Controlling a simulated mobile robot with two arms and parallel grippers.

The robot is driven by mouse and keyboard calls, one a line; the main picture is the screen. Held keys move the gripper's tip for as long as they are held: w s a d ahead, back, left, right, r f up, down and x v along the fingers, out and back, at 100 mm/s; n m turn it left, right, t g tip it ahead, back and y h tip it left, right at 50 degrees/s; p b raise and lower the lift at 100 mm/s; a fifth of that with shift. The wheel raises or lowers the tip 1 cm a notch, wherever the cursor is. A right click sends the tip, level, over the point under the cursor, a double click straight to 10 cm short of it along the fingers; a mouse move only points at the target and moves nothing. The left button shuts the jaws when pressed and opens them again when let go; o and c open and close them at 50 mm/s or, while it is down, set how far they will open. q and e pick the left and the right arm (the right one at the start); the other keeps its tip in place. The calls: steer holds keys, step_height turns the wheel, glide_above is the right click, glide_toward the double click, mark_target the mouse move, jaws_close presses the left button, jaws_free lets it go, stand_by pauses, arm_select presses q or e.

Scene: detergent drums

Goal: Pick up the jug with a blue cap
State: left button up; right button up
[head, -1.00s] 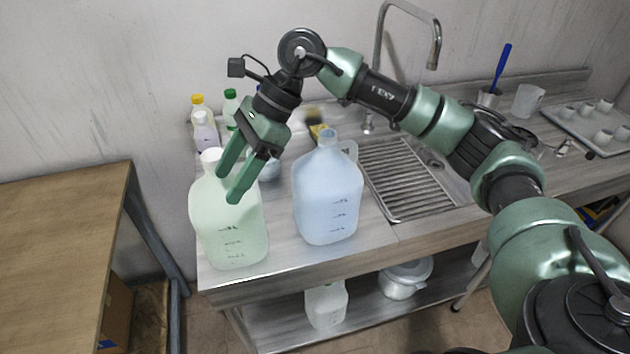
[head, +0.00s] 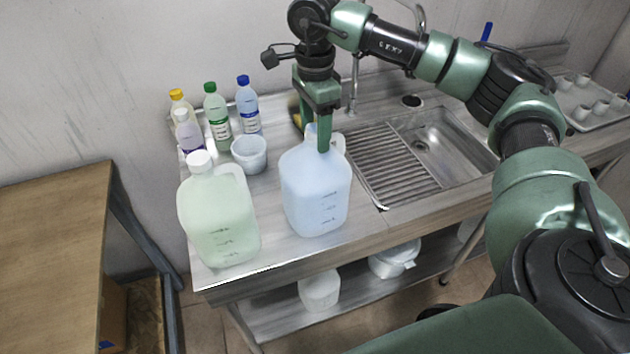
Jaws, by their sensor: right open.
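The jug with pale blue liquid (head: 316,195) stands upright near the front edge of the counter. Its neck and cap are partly hidden behind my right gripper. My right gripper (head: 313,135) points down at the top of this jug, open, with its fingers around or just in front of the neck; I cannot tell whether they touch it. A similar jug with pale green liquid and a white cap (head: 218,215) stands to its left, apart from the gripper. My left gripper is not in view.
Several small bottles (head: 218,112) and a light cup (head: 249,154) stand behind the jugs. A sink with a ridged drainboard (head: 382,165) and a faucet lie to the right. A wooden table (head: 50,240) is at left. A pot (head: 394,260) sits on the lower shelf.

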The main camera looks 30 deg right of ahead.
steer(key=shift+f, duration=0.15)
jaws_close()
steer(key=shift+r, duration=0.2)
